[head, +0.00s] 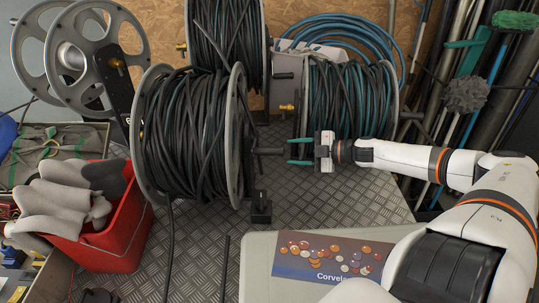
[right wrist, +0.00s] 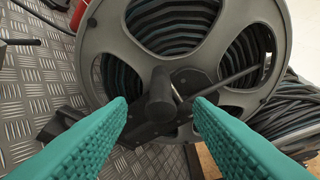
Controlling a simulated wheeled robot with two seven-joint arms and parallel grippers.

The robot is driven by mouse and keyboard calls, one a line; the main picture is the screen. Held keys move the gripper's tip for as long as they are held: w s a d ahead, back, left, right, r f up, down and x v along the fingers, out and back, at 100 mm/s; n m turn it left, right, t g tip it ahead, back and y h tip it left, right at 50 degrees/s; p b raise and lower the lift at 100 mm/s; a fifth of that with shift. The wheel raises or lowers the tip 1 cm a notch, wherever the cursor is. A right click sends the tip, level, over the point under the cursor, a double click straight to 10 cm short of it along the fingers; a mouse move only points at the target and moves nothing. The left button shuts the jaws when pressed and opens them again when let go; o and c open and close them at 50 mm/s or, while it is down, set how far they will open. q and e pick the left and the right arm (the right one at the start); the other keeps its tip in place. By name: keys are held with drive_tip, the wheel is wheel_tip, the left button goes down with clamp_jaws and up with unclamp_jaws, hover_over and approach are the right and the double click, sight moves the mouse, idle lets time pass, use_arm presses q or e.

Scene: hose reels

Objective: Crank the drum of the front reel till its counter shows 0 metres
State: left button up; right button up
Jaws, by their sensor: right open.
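The front reel (head: 190,140) stands in the middle of the head view, its drum wound with black hose between grey flanges. Its dark crank grip (head: 268,151) points right from the near flange. My right gripper (head: 290,151) is open, its green fingers level with the grip and just off its end. In the right wrist view the grip (right wrist: 160,98) lies centred between the two fingertips, in front of the grey spoked flange (right wrist: 95,62); no contact shows. I cannot make out the counter or its reading in either view. My left gripper is not in view.
Another reel with black hose (head: 226,35) stands behind, and a reel with dark teal hose (head: 345,95) is at the back right. A red bin (head: 115,240) with grey gloves is left. A pale case (head: 257,255) with a printed card lies in front. Poles lean at right.

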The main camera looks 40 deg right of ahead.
sight(282, 151)
drive_tip(key=shift+b+x, duration=0.3)
drive_tip(key=shift+x, duration=0.5)
drive_tip(key=shift+b+x, duration=0.55)
drive_tip(key=shift+x, duration=1.55)
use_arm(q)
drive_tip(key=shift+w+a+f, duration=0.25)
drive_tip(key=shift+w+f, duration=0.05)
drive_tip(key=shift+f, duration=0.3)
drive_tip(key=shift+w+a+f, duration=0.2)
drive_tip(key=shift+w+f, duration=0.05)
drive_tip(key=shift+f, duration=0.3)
use_arm(e)
drive_tip(key=shift+x, duration=1.35)
drive_tip(key=shift+r, duration=0.1)
drive_tip(key=shift+c, duration=0.5)
clamp_jaws()
